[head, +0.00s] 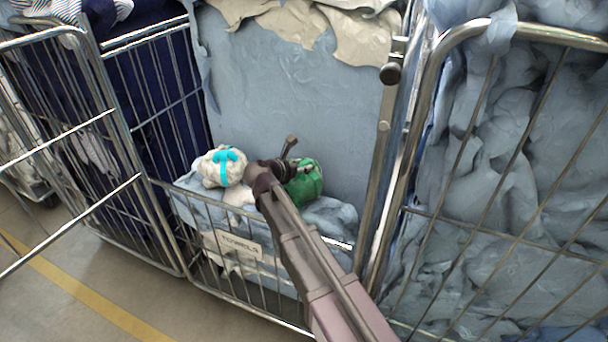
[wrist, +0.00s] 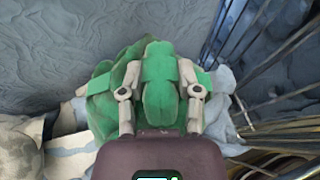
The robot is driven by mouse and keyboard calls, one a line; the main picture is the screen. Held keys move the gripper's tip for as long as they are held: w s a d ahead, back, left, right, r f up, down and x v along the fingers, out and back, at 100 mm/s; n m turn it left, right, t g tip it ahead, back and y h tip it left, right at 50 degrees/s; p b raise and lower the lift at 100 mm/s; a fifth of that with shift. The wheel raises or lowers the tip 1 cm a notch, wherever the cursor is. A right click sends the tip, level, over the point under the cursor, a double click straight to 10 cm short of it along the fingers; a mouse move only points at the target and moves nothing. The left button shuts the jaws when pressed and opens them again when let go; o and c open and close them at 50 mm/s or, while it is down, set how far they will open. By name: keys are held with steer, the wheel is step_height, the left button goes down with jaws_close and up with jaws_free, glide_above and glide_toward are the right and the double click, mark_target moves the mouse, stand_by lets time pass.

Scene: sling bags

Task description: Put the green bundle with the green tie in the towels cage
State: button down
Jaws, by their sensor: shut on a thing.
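The green bundle (head: 304,184) is in the towels cage, partly hidden behind my arm in the head view. In the wrist view the green bundle (wrist: 104,102) fills the middle, with a green tie band (wrist: 190,72) across it. My gripper (wrist: 160,92) is shut on the bundle, one finger at each side. The towels cage (head: 237,244) has a sign on its front and holds blue-grey and pale cloth. The bundle is low over this cloth; I cannot tell whether it rests on it.
A white bundle with a turquoise tie (head: 222,167) lies in the same cage, left of my gripper. A cage of blue-grey cloth (head: 490,180) stands close on the right, and a cage with dark blue cloth (head: 160,80) on the left. Metal bars flank my arm.

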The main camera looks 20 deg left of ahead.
steer(key=shift+f+b, duration=0.65)
steer(key=shift+f, duration=0.3)
steer(key=shift+f, duration=0.1)
steer(key=shift+c, duration=1.5)
jaws_free()
steer(key=shift+s+a+r+p, duration=0.2)
steer(key=shift+s+r+p, duration=0.1)
steer(key=shift+s+r, duration=0.15)
steer(key=p+v, duration=0.4)
steer(key=v, duration=0.7)
steer(key=shift+f, duration=0.15)
